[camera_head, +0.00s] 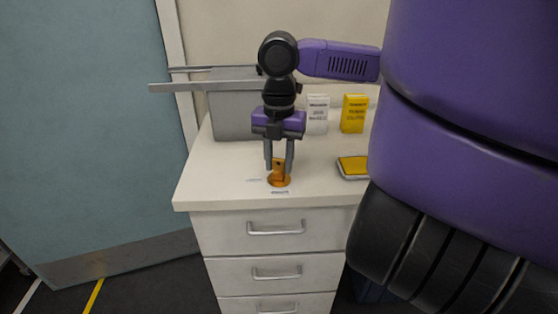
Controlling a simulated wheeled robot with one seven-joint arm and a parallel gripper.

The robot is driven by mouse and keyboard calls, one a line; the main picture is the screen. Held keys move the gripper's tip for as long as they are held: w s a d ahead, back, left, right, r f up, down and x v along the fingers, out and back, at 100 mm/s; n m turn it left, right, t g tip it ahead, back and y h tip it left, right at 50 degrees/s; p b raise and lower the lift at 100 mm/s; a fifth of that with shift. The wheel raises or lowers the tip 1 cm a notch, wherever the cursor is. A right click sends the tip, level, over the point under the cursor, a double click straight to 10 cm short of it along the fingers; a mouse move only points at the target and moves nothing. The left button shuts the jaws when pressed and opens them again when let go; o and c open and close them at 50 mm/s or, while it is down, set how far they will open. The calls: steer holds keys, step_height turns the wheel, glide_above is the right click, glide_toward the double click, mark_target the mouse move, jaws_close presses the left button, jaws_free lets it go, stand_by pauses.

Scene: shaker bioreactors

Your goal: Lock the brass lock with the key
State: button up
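A brass lock (279,181) with a round base sits on the white countertop near its front edge. An upright brass-coloured piece, which looks like the key (278,165), stands above the lock. My gripper (279,171) points straight down over the lock, with one finger on each side of the upright piece. A gap shows between the fingers, and I cannot tell whether they touch the piece. How far the key sits in the lock is too small to see.
The white drawer cabinet (276,252) carries the countertop. A grey box (232,115) with a metal bar stands behind my gripper. A white packet (317,115), a yellow packet (354,113) and a yellow-topped flat device (353,167) are to the right. A blue door (85,130) is left.

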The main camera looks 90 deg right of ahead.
jaws_close()
steer(key=shift+f, duration=0.3)
steer(key=shift+a, duration=0.1)
steer(key=shift+n+p, duration=0.7)
steer(key=shift+n, duration=1.4)
steer(key=o, duration=1.1)
jaws_free()
